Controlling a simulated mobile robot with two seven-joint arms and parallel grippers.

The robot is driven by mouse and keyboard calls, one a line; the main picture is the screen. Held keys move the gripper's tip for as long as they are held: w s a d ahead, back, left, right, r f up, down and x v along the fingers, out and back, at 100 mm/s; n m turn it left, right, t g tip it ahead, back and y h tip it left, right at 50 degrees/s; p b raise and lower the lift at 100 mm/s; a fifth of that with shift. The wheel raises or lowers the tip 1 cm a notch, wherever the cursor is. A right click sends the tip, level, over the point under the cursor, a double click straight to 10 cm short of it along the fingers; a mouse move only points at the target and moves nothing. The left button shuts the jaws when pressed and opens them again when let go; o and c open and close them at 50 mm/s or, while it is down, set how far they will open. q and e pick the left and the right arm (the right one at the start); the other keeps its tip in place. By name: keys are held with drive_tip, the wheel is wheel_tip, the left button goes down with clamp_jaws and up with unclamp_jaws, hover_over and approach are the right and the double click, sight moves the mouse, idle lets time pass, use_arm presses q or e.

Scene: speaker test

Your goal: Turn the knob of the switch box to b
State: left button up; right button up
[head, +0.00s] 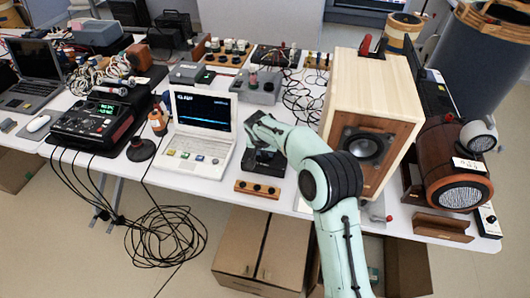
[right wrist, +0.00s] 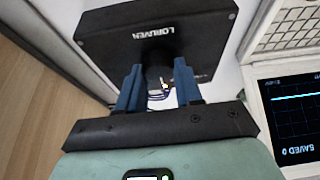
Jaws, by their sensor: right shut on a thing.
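The switch box (head: 268,167) is a small black box on the white table, right of the white laptop and partly hidden by my right arm. In the right wrist view the black box (right wrist: 108,40) fills the upper middle and bears the word LORUVEN. My right gripper (right wrist: 159,72) has blue fingers on either side of the dark knob (right wrist: 158,52) and is shut on it. In the head view my right gripper (head: 262,146) is over the box, its fingers mostly hidden. No position letters are readable, so the knob's setting cannot be told. My left gripper is not in view.
The open white laptop (head: 200,125) stands close to the left of the box. A small wooden block with dark knobs (head: 257,189) lies in front of it. A large wooden speaker (head: 362,125) stands to the right. Cables (head: 305,95) lie behind.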

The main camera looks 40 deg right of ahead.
idle(0.3)
drive_tip(key=o, duration=1)
drive_tip(key=shift+o, duration=0.2)
drive_tip(key=v, duration=1.3)
drive_tip(key=shift+a+r+p, duration=0.15)
drive_tip(key=shift+r+p, duration=0.05)
drive_tip(key=shift+p, duration=0.1)
